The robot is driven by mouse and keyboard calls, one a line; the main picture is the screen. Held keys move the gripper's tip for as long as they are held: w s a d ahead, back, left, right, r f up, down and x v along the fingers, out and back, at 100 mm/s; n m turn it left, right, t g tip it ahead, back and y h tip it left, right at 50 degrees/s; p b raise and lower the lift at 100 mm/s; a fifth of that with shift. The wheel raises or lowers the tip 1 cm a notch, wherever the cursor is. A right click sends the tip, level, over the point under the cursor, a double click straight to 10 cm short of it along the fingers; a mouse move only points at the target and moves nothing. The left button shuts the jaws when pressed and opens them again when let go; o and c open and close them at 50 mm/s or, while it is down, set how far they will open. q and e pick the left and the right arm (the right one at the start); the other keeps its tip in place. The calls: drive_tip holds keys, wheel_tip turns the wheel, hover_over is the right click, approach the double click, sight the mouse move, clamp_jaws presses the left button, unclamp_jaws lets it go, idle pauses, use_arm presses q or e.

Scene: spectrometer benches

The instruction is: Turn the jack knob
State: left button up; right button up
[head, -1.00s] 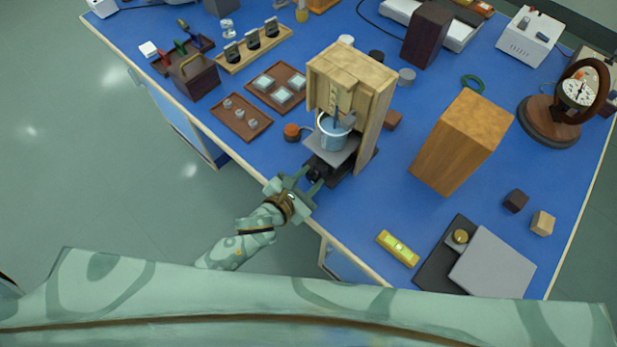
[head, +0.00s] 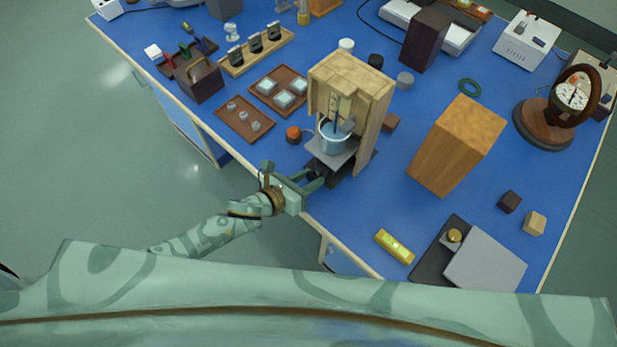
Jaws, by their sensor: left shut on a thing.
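The lab jack, with a grey top plate (head: 322,154) and a dark base (head: 346,170), stands at the bench's front edge, partly under a wooden stand (head: 374,128). A blue-grey cup (head: 333,138) sits on the plate, with a thin dark rod reaching down into it. My left gripper (head: 315,181) is at the jack's front side, its fingers shut on the jack knob. The fingers mostly hide the knob. My right gripper is out of view.
A tall wooden block (head: 457,146) stands right of the stand. An orange-capped jar (head: 293,135) and a brown tray (head: 244,120) lie left of the jack. A yellow level (head: 394,246) lies near the front edge. Blue bench is clear between level and block.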

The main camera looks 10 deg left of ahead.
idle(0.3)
use_arm(q)
drive_tip(key=o, duration=1)
drive_tip(key=p+v, duration=0.1)
drive_tip(key=v, duration=1.5)
drive_tip(key=shift+a+r+p, duration=0.1)
drive_tip(key=shift+a+p, duration=0.1)
drive_tip(key=shift+p, duration=0.15)
